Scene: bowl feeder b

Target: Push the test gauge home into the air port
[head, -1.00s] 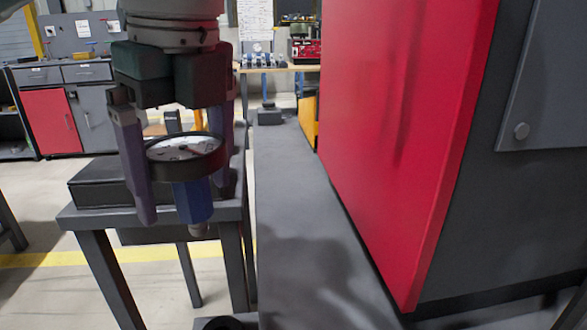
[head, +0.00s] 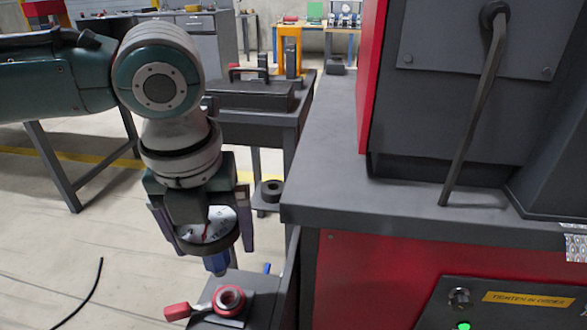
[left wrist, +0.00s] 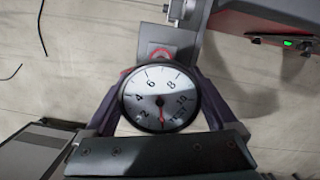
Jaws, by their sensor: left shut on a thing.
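The test gauge (head: 212,228) has a round white dial, a dark rim and a blue stem that points down. My left gripper (head: 215,250) is shut on it, one finger on each side. The air port (head: 230,300) is a red ring on a grey bracket. The gauge stem hangs just above it, and the picture shows a small gap. In the left wrist view the gauge dial (left wrist: 160,98) faces the camera and hides most of the port; a bit of red shows behind its upper edge. My right gripper is not in view.
A red lever handle (head: 178,311) sticks out left of the port. A grey bench top (head: 330,195) and red machine front (head: 390,265) stand close on the right. A dark case (head: 250,95) rests on a stand behind. Floor at left is open, with a black cable (head: 85,300).

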